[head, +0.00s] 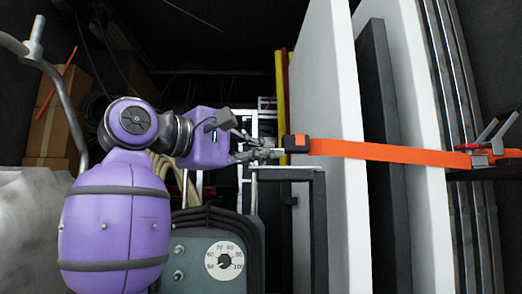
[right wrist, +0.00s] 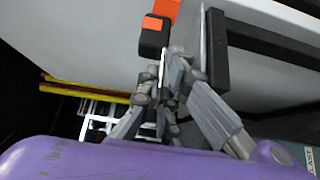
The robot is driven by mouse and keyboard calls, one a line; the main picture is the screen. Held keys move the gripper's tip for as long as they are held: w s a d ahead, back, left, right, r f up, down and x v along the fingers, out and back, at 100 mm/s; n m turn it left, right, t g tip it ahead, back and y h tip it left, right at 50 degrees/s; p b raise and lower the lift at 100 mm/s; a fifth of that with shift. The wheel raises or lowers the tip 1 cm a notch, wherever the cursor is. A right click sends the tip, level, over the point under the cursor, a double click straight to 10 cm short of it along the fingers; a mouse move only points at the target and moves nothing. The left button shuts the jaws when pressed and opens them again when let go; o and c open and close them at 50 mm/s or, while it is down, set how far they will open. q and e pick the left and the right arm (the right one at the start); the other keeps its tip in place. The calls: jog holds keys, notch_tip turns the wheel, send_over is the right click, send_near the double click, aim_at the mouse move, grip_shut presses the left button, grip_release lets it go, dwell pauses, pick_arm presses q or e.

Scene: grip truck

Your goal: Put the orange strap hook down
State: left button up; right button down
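The orange strap hook (head: 296,143) is a black end block with an orange patch, at the left end of the taut orange strap (head: 390,152). In the right wrist view the hook's block (right wrist: 153,38) is just past my fingertips. My right gripper (head: 272,153) reaches in from the left, with its grey fingers close together at the hook's left side. In the right wrist view the right gripper (right wrist: 176,70) appears shut on the hook's thin metal end; the fingers partly hide the contact. My left gripper is not in view.
White panels (head: 335,100) and a dark panel (head: 383,150) stand upright behind the strap. A red ratchet (head: 480,157) holds the strap's right end by metal rails. A grey machine with a dial (head: 224,262) and a dark frame (head: 318,225) stand below my gripper.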

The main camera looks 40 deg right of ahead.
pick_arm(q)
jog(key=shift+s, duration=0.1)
pick_arm(e)
jog(key=shift+s+a+f, duration=0.1)
jog(key=shift+f, duration=0.6)
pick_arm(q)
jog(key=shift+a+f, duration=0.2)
pick_arm(e)
jog(key=c, duration=2.3)
grip_release()
jog(key=shift+o, duration=0.2)
jog(key=shift+r, duration=0.45)
pick_arm(q)
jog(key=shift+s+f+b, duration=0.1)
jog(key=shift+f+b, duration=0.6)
jog(key=shift+b, duration=0.4)
pick_arm(e)
jog(key=s+a, duration=0.1)
jog(key=a, duration=1.1)
jog(key=shift+s+r, duration=0.15)
jog(key=shift+r, duration=0.05)
